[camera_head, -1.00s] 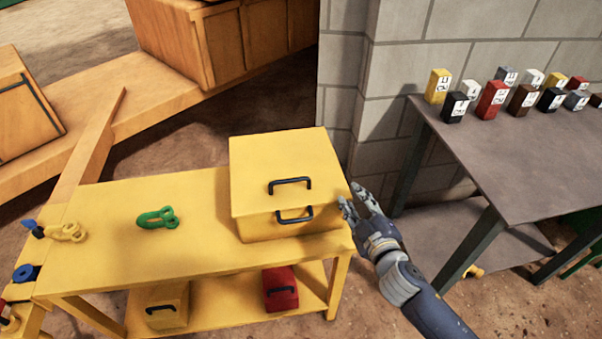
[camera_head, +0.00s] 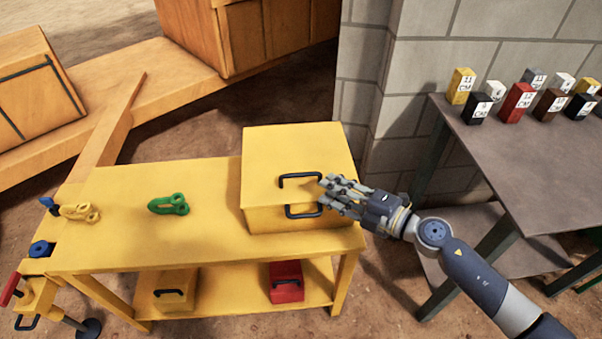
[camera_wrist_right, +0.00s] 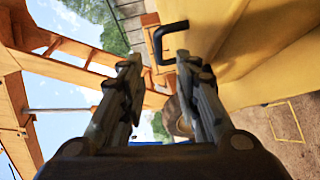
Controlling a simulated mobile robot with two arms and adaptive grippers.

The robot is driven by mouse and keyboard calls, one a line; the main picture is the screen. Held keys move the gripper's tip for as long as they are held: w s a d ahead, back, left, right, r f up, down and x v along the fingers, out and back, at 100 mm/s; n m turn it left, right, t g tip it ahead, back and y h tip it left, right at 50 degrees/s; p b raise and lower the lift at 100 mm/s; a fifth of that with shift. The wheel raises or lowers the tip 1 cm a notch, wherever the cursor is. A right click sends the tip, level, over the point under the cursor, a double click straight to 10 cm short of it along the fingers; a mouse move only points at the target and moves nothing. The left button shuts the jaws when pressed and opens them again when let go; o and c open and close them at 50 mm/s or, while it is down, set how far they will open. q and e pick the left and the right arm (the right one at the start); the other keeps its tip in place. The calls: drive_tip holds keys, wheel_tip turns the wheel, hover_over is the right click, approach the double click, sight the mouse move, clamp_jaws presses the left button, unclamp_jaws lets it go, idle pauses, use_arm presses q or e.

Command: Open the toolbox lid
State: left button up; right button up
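The yellow toolbox (camera_head: 295,153) stands on the right end of the yellow workbench (camera_head: 120,225), with its lid closed. It has one dark handle on the lid top (camera_head: 300,178) and another on its front (camera_head: 304,211). My right gripper (camera_head: 328,194) is at the toolbox's front right, with its fingertips close to the handles. In the right wrist view its fingers (camera_wrist_right: 157,75) are apart with nothing between them, and a dark handle (camera_wrist_right: 168,38) shows just beyond the tips. Contact with a handle cannot be told. My left gripper is in no view.
A green shackle (camera_head: 168,205) and a yellow shackle (camera_head: 80,212) lie on the bench. A small yellow box (camera_head: 168,290) and a red box (camera_head: 286,282) sit on the lower shelf. A grey table (camera_head: 510,160) with several colored blocks stands at the right, beside a block wall (camera_head: 425,70).

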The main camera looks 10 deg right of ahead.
sight(299, 175)
drive_tip(key=x, duration=1)
drive_tip(key=shift+w+a, duration=0.15)
drive_tip(key=shift+a, duration=0.1)
clamp_jaws()
